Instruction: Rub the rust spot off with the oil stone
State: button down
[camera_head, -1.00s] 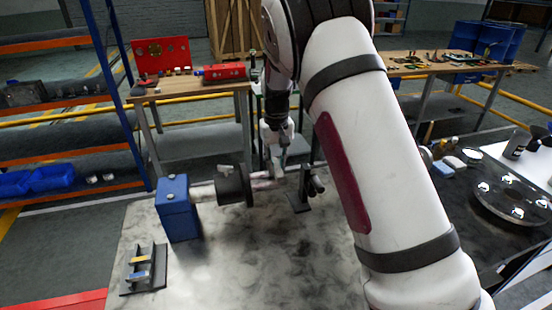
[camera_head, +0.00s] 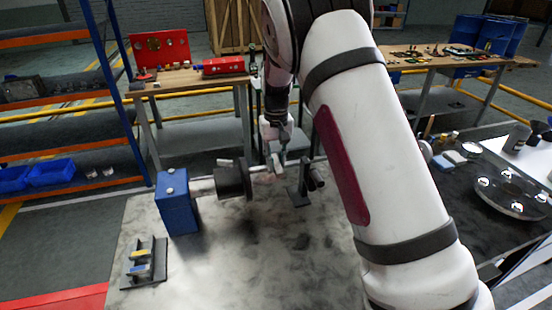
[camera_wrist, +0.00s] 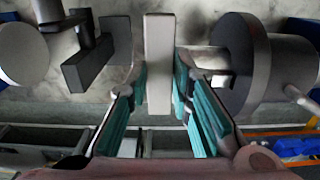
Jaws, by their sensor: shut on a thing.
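My gripper (camera_wrist: 160,88) is shut on the oil stone (camera_wrist: 158,50), a pale grey bar upright between its teal pads in the wrist view. In the head view my gripper (camera_head: 275,152) is at the horizontal metal shaft (camera_head: 203,188), right of the dark disc (camera_head: 233,181). The disc also shows right of the stone in the wrist view (camera_wrist: 262,65). A faint reddish patch (camera_head: 263,177) on the shaft beside the gripper may be the rust spot. The stone hides the shaft behind it in the wrist view; I cannot tell whether they touch.
A blue block (camera_head: 176,208) holds the shaft's left end. A dark support (camera_head: 299,193) stands right of my gripper. A small black rack (camera_head: 145,263) with coloured pieces sits at the worktop's front left. The worktop's (camera_head: 235,265) front middle is clear.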

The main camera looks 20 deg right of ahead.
jog(key=shift+f, duration=0.45)
